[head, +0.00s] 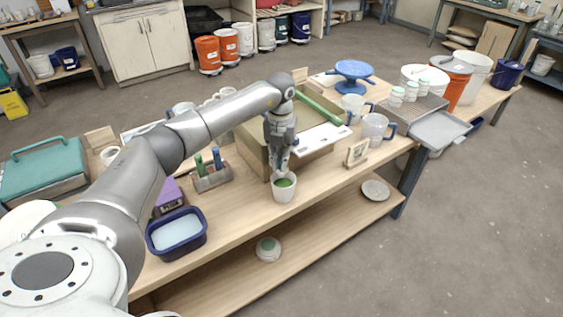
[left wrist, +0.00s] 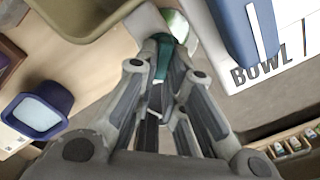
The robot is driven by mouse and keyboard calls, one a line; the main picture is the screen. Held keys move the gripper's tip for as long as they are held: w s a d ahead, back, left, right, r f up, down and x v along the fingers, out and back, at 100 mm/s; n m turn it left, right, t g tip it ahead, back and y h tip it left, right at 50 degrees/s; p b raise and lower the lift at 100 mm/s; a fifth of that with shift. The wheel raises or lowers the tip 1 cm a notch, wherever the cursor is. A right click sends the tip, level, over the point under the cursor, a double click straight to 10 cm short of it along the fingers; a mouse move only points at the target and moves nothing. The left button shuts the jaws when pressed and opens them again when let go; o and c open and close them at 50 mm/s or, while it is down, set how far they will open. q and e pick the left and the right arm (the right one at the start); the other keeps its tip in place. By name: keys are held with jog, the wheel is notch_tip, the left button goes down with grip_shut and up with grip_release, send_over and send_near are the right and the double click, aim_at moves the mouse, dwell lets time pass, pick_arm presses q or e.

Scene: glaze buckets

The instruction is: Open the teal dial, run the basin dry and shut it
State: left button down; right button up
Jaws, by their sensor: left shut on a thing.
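The teal dial (left wrist: 163,56) is between the fingertips of my left gripper (left wrist: 160,72) in the left wrist view. The gripper is shut on it. In the head view my left gripper (head: 281,166) points down at the front of the beige basin (head: 251,153), and the dial is hidden by the fingers. The basin's rim also shows in the left wrist view (left wrist: 88,32). A white cup (head: 284,194) with green content stands right below the gripper. Part of green content shows beyond the dial in the left wrist view. The basin's floor is mostly hidden. My right gripper is not in view.
A navy tub (head: 177,248) with pale blue content stands at the table's front left. A small rack (head: 212,180) with green and blue tools is left of the basin. A small framed card (head: 357,153) and clear jugs (head: 375,130) stand to the right.

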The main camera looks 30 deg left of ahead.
pick_arm(q)
jog(key=m, duration=0.1)
jog(key=m+b, duration=0.1)
jog(key=m, duration=0.2)
jog(key=shift+a+m, duration=0.25)
jog(key=shift+m, duration=0.05)
jog(key=m+b, duration=0.1)
jog(key=m, duration=0.3)
jog(key=shift+a, duration=0.2)
jog(key=shift+m, duration=0.3)
jog(key=c, duration=1.8)
grip_release()
notch_tip(320, 180, up, 12)
